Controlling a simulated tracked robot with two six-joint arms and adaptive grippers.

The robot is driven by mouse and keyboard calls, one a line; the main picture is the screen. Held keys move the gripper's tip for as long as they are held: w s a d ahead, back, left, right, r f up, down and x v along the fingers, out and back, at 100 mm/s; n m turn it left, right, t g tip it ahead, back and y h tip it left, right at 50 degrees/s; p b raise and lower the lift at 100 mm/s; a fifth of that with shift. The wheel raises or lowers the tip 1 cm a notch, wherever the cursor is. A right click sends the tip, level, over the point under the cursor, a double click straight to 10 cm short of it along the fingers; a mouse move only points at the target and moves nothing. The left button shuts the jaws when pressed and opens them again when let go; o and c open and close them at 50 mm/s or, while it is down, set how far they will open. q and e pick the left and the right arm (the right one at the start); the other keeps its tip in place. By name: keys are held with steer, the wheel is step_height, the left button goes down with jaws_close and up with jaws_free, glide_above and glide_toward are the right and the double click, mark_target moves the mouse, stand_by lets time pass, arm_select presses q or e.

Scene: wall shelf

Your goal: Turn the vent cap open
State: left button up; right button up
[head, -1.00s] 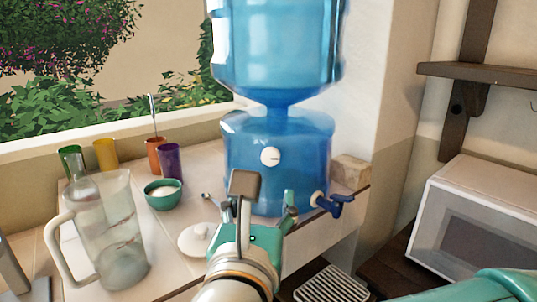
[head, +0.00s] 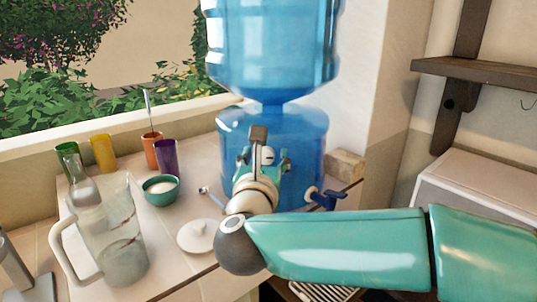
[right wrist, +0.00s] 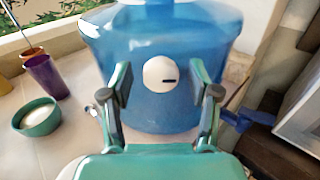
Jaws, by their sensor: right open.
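The vent cap (right wrist: 159,75) is a round white knob with a dark slot mark on the front of the blue water dispenser's lower tank (right wrist: 195,30). In the right wrist view the slot lies about level. In the head view the cap (head: 267,154) is partly hidden behind my right gripper (head: 263,160). My left gripper is not in view.
A blue tap (head: 327,198) sticks out at the tank's lower right. A glass pitcher (head: 115,235), a white lid (head: 199,236), a green bowl (head: 161,190) and several coloured cups stand on the counter to the left. A microwave (head: 470,190) is at the right.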

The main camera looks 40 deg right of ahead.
steer(key=c, duration=1)
steer(key=shift+d, duration=0.45)
steer(key=shift+c, duration=0.7)
steer(key=shift+a, duration=0.35)
steer(key=shift+f, duration=0.1)
